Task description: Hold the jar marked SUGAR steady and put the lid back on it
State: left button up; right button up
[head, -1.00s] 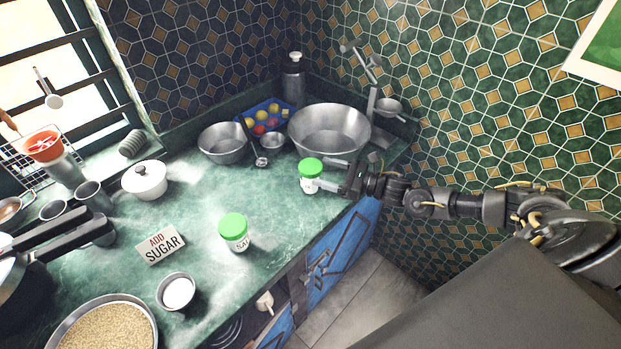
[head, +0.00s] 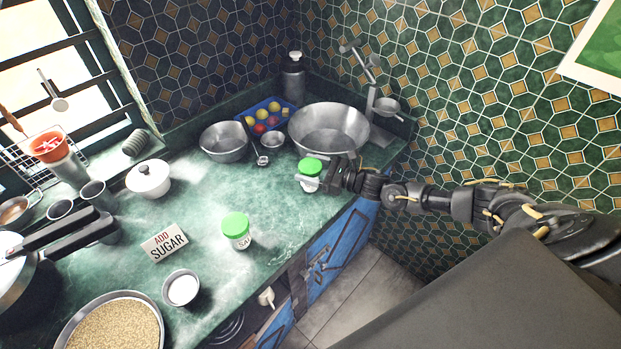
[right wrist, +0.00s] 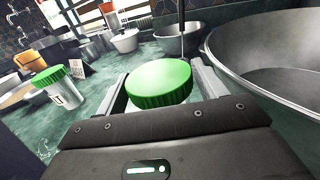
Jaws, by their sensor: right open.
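A white jar with a green lid (head: 311,165) stands upright near the far right counter edge, in front of the large basin. Its label is hidden, so I cannot read whether it says SUGAR. The green lid (right wrist: 159,83) sits on top of it. My right gripper (head: 318,179) is open, with a finger on each side of this jar, close below the lid; I cannot tell whether they touch. A second green-lidded jar (head: 236,231), its label starting "SA", stands apart, nearer the front; it also shows in the right wrist view (right wrist: 60,88). My left gripper is out of view.
The large metal basin (head: 329,125) is close beside my right gripper. Bare counter lies between the two jars.

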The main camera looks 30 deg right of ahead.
jog(key=c, duration=0.9)
jog(key=shift+r, duration=0.15)
jog(key=shift+r, duration=0.25)
notch_tip(320, 180, up, 2)
jog(key=shift+r, duration=0.1)
jog(key=s+a+r+b, duration=0.5)
jog(key=s+r, duration=0.5)
jog(key=s, duration=0.2)
jog(key=shift+s+a, duration=0.3)
jog(key=shift+a, duration=0.25)
